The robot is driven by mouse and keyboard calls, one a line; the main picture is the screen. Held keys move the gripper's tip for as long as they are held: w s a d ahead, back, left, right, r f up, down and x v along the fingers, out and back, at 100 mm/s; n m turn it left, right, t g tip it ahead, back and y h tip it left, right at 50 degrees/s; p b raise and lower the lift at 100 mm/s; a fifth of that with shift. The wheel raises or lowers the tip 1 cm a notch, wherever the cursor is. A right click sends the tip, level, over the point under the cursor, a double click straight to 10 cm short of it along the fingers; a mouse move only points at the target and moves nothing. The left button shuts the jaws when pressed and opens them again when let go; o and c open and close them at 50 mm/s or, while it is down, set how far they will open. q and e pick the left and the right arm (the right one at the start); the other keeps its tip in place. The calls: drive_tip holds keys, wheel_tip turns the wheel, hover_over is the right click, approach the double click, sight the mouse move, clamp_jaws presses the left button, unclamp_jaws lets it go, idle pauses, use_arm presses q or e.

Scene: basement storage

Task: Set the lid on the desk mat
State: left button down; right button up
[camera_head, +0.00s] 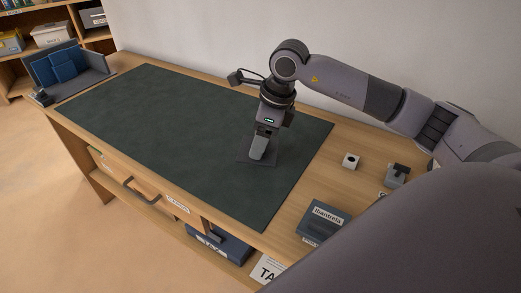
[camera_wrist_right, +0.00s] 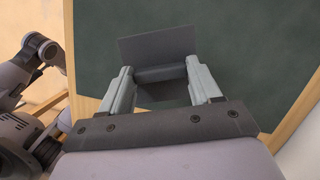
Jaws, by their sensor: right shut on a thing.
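The lid (camera_head: 242,157) is a flat dark grey rectangular plate with a raised bar handle. My right gripper (camera_head: 257,153) points down and is shut on that handle. In the right wrist view the lid (camera_wrist_right: 158,46) shows beyond the fingers, and its handle lies between the two fingertips of my right gripper (camera_wrist_right: 160,72). The lid is level over the right part of the dark green desk mat (camera_head: 160,120); I cannot tell whether it touches the mat or hovers just above. The mat also fills much of the right wrist view (camera_wrist_right: 235,60). My left gripper is not in view.
A grey organiser with blue items (camera_head: 68,70) stands at the far left end. The mat's left part is clear.

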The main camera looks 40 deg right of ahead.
wheel_tip(320, 180, down, 4)
drive_tip(key=shift+r, duration=0.15)
drive_tip(key=shift+f+b, duration=0.2)
drive_tip(key=shift+b, duration=0.1)
drive_tip(key=o, duration=1)
drive_tip(key=shift+r, duration=0.15)
